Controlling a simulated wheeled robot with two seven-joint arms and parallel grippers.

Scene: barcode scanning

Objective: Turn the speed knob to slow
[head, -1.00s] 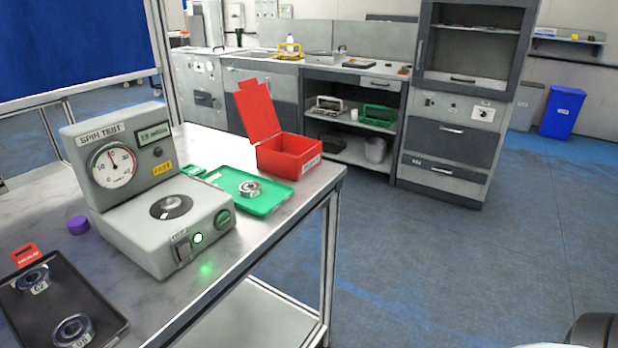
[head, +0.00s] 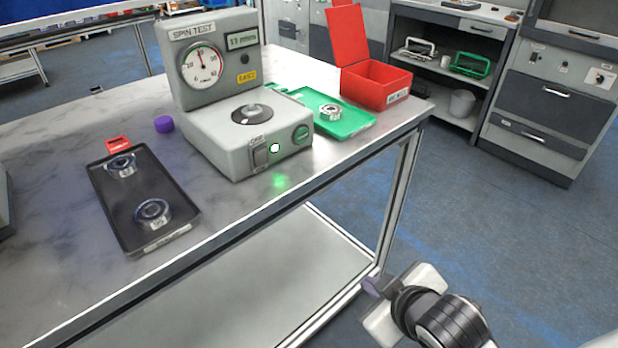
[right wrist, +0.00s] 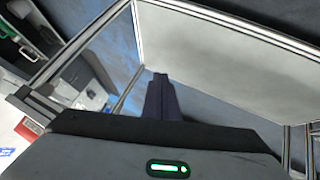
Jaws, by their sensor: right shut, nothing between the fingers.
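The grey spin test machine (head: 215,146) stands on the table. Its upright panel has a dial gauge (head: 201,65), a lit display (head: 242,40), a small dark round control (head: 244,59) and a yellow label (head: 246,76) that seems to read FAST. I cannot tell which control sets speed. My right gripper (head: 371,287) is shut, empty and apart from the machine, beyond the table's front edge. The right wrist view shows its closed fingers (right wrist: 161,80).
A green tray (head: 352,124) with a bearing and an open red box (head: 378,90) stand right. The table's front edge (head: 254,211) lies between gripper and machine.

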